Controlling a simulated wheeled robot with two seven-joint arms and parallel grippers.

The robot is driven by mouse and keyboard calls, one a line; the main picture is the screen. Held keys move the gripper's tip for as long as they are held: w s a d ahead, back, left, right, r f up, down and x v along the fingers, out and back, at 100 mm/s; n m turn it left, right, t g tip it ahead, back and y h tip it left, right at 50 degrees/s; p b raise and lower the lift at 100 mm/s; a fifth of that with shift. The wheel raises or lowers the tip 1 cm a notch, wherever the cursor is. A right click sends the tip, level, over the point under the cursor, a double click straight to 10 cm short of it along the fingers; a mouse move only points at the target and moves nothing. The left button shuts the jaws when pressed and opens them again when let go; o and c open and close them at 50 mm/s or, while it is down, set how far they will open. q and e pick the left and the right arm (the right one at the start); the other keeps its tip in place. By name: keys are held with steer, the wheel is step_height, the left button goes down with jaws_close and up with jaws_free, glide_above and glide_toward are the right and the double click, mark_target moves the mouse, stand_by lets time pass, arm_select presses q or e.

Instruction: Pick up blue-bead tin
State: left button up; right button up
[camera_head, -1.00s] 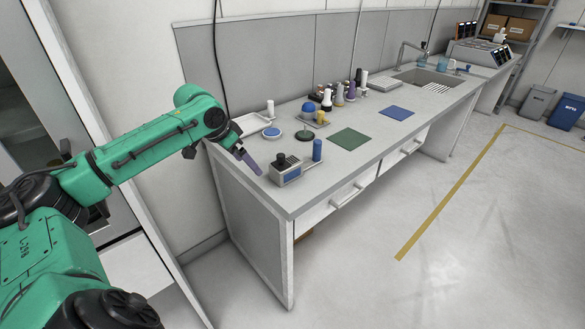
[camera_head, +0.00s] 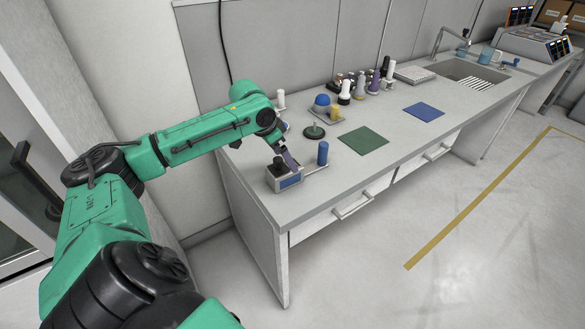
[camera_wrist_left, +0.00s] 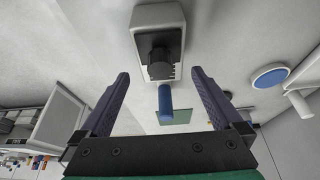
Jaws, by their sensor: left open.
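A shallow round white tin with a blue top or filling (camera_wrist_left: 270,77), which looks like the blue-bead tin, lies at the right in the left wrist view. It is outside the fingers. In the head view my left arm mostly hides it. My left gripper (camera_head: 287,160) is over the near left end of the bench, by a grey box with a black knob (camera_head: 284,178). In the left wrist view the gripper (camera_wrist_left: 160,92) is open with nothing held. A blue cylinder (camera_wrist_left: 165,98) shows beyond the gap between its fingers. My right gripper is not in view.
The blue cylinder (camera_head: 323,153) stands by the grey box. Bare bench surrounds the mats.

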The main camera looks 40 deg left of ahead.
mark_target(300, 164)
arm_select(q)
steer(key=x, duration=0.7)
steer(key=shift+w+r+p, duration=0.1)
steer(key=shift+w+p, duration=0.1)
steer(key=shift+p, duration=0.1)
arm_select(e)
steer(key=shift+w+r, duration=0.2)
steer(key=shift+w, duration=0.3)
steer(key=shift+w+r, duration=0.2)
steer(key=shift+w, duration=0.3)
arm_select(q)
steer(key=c, duration=1.4)
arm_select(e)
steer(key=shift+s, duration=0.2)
arm_select(q)
steer(key=shift+o, duration=0.2)
steer(key=shift+r, duration=0.1)
